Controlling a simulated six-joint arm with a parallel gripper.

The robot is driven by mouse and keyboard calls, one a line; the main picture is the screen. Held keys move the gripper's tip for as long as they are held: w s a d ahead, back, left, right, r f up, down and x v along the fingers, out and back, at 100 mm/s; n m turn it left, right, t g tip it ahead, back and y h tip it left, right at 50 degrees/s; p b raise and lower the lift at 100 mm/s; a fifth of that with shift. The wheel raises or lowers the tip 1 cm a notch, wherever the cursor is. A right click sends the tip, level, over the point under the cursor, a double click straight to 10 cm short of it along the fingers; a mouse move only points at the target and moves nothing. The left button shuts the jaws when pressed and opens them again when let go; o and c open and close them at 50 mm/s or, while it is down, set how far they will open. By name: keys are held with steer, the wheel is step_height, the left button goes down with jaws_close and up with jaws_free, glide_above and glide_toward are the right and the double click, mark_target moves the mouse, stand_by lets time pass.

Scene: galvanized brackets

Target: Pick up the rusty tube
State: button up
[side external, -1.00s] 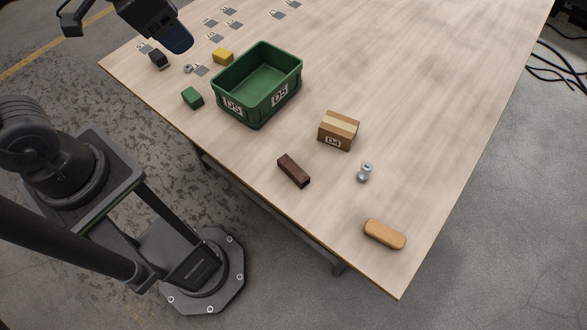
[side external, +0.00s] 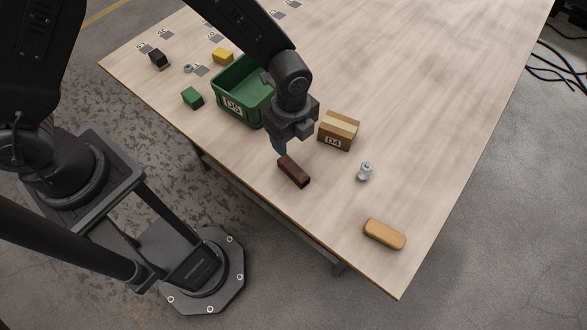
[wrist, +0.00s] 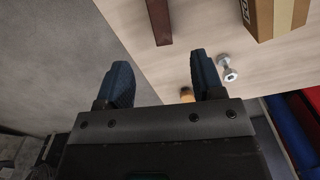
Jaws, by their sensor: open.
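The rusty tube (side external: 294,172) is a short dark brown square tube lying on the wooden table near its front edge. In the wrist view the tube (wrist: 159,20) is ahead of the fingers, roughly in line with the gap between them. My gripper (side external: 281,146) is above the table, just behind the tube in the side view and close to its far end. In the wrist view my gripper (wrist: 160,82) has its two blue fingertips spread with nothing between them. One finger is mostly hidden in the side view.
A cardboard box (side external: 339,130) stands right of my gripper. A silver metal fitting (side external: 365,171) and a tan rounded block (side external: 385,234) lie to the right. A green bin (side external: 236,85) is behind, partly hidden by my arm. Green (side external: 193,97), yellow (side external: 222,56) and black (side external: 158,58) blocks lie at left.

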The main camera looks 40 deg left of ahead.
mark_target(294, 168)
step_height(294, 168, down, 8)
steer(key=shift+r, duration=0.15)
steer(key=shift+s+d+f, duration=0.1)
steer(key=shift+d+f, duration=0.05)
steer(key=shift+f, duration=1.2)
steer(key=shift+d+f, duration=0.15)
steer(key=shift+f, duration=1.15)
steer(key=shift+c, duration=0.2)
steer(key=c, duration=1)
